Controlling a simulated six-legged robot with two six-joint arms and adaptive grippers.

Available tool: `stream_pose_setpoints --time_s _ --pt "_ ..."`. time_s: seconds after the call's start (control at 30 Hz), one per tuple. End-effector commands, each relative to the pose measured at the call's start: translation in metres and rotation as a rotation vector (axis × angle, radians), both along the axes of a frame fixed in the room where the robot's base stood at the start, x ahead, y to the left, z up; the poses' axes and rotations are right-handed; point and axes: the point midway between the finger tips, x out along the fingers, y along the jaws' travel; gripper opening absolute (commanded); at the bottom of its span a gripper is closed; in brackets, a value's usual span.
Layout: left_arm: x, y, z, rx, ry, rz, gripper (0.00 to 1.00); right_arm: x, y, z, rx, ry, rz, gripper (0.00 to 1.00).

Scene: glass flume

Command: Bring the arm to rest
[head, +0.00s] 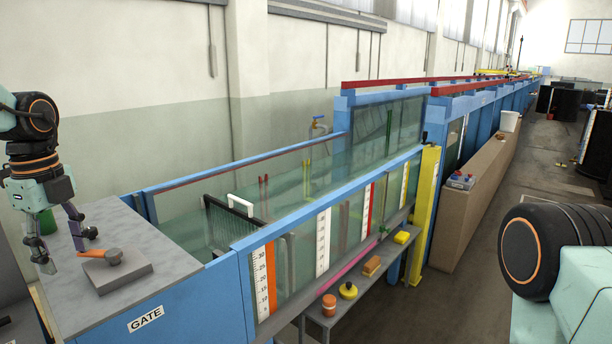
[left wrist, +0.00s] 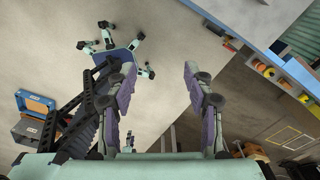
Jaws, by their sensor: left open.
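My left gripper (head: 68,248) hangs at the left of the head view, fingers pointing down and apart, with nothing between them. In the left wrist view the same gripper (left wrist: 160,68) is open, with bare floor showing between its fingers. In the head view it appears in front of the grey-topped bench marked GATE (head: 165,262), left of an orange handle (head: 114,256) on a grey block (head: 122,272). I see no contact with either. My right arm enters at the right edge; its gripper is out of view.
A green cylinder (head: 46,222) shows partly behind the left gripper. The glass flume (head: 300,245) runs away to the right. A low shelf (head: 345,305) along its side holds an orange jar (head: 329,305) and yellow items.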

Motion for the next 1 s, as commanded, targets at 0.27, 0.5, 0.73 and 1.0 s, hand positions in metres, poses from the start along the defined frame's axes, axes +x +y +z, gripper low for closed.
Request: stream_pose_setpoints --time_s 0.27,0.5,0.73,1.0 --pt "0.007 0.026 -0.004 0.128 -0.012 -0.289 0.52 0.0 0.0 0.0 0.0 0.0 0.0 0.52" --pt "0.008 0.055 -0.011 0.339 0.048 -0.626 0.52 0.0 0.0 0.0 0.0 0.0 0.0 0.52" --pt "0.016 0.075 -0.039 0.627 0.246 -1.176 0.52 0.0 0.0 -0.013 0.0 0.0 0.0 0.52" --pt "0.035 0.053 -0.113 0.875 0.592 -1.962 0.52 0.0 0.0 -0.043 0.0 0.0 0.0 0.52"
